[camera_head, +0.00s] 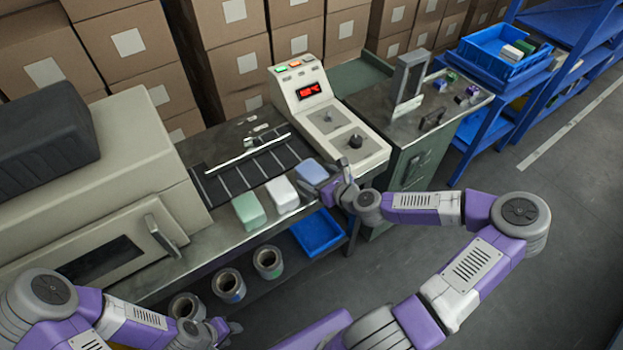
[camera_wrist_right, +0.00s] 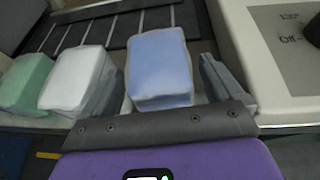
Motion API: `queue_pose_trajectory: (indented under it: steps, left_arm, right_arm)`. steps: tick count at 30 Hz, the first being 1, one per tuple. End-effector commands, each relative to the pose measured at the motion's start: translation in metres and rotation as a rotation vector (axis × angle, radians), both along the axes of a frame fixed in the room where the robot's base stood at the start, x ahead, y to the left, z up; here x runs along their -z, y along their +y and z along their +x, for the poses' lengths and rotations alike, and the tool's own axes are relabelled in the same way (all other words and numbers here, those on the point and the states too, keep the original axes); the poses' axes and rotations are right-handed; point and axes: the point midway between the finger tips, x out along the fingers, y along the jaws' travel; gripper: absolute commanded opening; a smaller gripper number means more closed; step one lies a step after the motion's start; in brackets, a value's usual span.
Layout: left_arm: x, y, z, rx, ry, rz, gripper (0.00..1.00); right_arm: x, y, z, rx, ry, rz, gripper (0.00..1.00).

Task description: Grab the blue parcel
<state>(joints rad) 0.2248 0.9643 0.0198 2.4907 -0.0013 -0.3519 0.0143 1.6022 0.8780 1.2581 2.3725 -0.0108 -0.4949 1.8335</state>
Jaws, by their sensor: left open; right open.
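The blue parcel (camera_head: 311,172) sits at the right end of a row of parcels at the front of the bench. In the right wrist view the blue parcel (camera_wrist_right: 159,68) lies between the open fingers of my right gripper (camera_wrist_right: 165,90). I cannot tell whether the fingers touch it. In the head view my right gripper (camera_head: 332,188) is at the parcel's right front side and partly covers it. My left gripper (camera_head: 232,328) is open and empty, low at the bottom left, in front of the bench and far from the parcel.
A white parcel (camera_head: 283,194) and a green parcel (camera_head: 249,210) stand to the left of the blue one. The control box (camera_head: 328,120) with a red display is close on the right. A blue bin (camera_head: 318,232) and several rolls (camera_head: 268,262) sit below the bench.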

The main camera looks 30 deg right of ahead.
Motion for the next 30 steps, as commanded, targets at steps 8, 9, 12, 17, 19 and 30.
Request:
queue_pose_trajectory:
  steps: [8,9,12,17,19,30]
  left_arm:
    - [0.014,0.0,0.0,0.0,0.0,0.0,0.43]
    - [0.014,0.0,0.0,0.0,0.0,0.0,0.43]
    - [0.013,0.0,0.0,0.0,0.0,0.0,0.43]
    - [0.013,0.0,0.0,0.0,0.0,0.0,0.43]
    - [0.013,0.0,0.0,0.0,0.0,0.0,0.43]
    - [0.013,0.0,0.0,0.0,0.0,0.0,0.43]
  right_arm:
    - [0.012,0.005,0.024,-0.001,-0.001,-0.002,0.94]
    - [0.012,0.005,0.025,0.0,-0.001,-0.001,0.94]
    - [0.011,0.005,0.025,0.001,0.0,-0.001,0.94]
    - [0.011,0.005,0.024,0.0,0.0,-0.001,0.86]
    - [0.011,0.005,0.024,0.0,0.0,-0.001,0.75]
    - [0.011,0.005,0.024,-0.001,-0.001,-0.002,0.3]
